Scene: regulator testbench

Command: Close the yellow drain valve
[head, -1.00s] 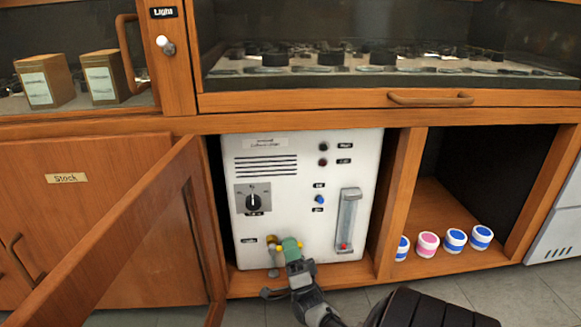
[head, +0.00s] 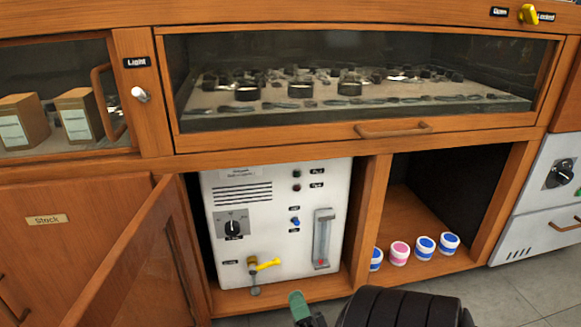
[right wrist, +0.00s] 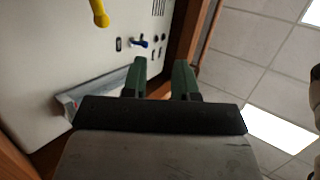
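The yellow drain valve (head: 266,265) is on the lower front of the white regulator unit (head: 265,205). Its lever points right, roughly level, above a short grey outlet. Part of the yellow valve also shows at the top of the right wrist view (right wrist: 99,12). My right gripper (head: 298,300) is below and to the right of the valve in the head view, apart from it. In the right wrist view its two green fingers (right wrist: 161,70) are apart with nothing between them. My left gripper is not in view.
An open wooden door (head: 140,255) stands left of the unit. A wooden post (head: 369,225) separates it from a shelf with several small jars (head: 424,247). The flow tube (head: 323,238) is right of the valve. Another yellow knob (head: 528,14) is at the top right.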

